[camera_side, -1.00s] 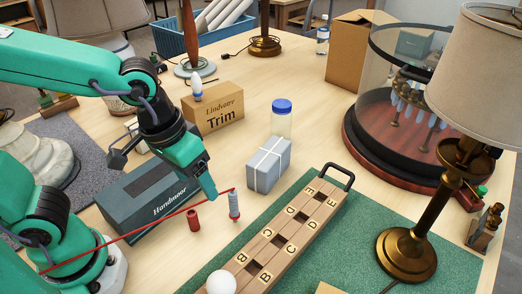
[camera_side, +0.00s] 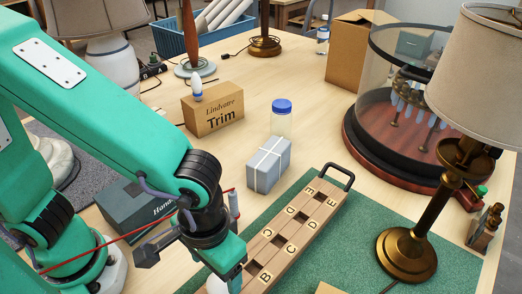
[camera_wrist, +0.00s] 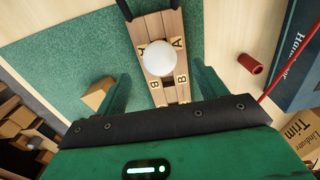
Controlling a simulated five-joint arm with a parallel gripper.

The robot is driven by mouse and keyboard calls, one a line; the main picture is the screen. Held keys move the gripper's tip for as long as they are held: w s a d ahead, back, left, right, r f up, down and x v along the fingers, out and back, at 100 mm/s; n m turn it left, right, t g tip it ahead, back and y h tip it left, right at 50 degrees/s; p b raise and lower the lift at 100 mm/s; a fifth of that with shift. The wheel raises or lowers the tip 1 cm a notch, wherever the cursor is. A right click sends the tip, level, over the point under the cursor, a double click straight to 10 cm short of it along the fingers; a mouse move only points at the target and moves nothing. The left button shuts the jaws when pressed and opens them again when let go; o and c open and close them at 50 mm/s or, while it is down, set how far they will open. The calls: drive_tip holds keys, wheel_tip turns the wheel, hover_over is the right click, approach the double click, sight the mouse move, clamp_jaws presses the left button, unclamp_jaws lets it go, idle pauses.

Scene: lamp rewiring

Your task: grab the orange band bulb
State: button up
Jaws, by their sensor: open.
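A round white bulb (camera_wrist: 159,59) sits on the lettered wooden rack (camera_wrist: 155,28) in the wrist view, by the A and B marks. No orange band shows on it from above. In the side view the bulb (camera_side: 215,284) is mostly hidden behind my gripper (camera_side: 232,284), at the rack's near end. My gripper (camera_wrist: 160,88) is open and empty in the wrist view, with one finger on each side of the rack and the bulb between and beyond them. Another bulb (camera_side: 197,89), with a blue band, stands on the Trim box.
The rack lies on a green mat (camera_side: 355,235) with a brass lamp (camera_side: 407,255) to its right. A grey tied box (camera_side: 268,165) and a blue-lidded jar (camera_side: 281,122) stand behind. A red spool (camera_wrist: 251,64) and wooden block (camera_wrist: 98,94) flank the rack.

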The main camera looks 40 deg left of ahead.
sight(221, 285)
drive_tip(key=shift+f, duration=1.15)
drive_tip(key=shift+w+f, duration=0.2)
drive_tip(key=shift+f, duration=2.4)
drive_tip(key=c, duration=1)
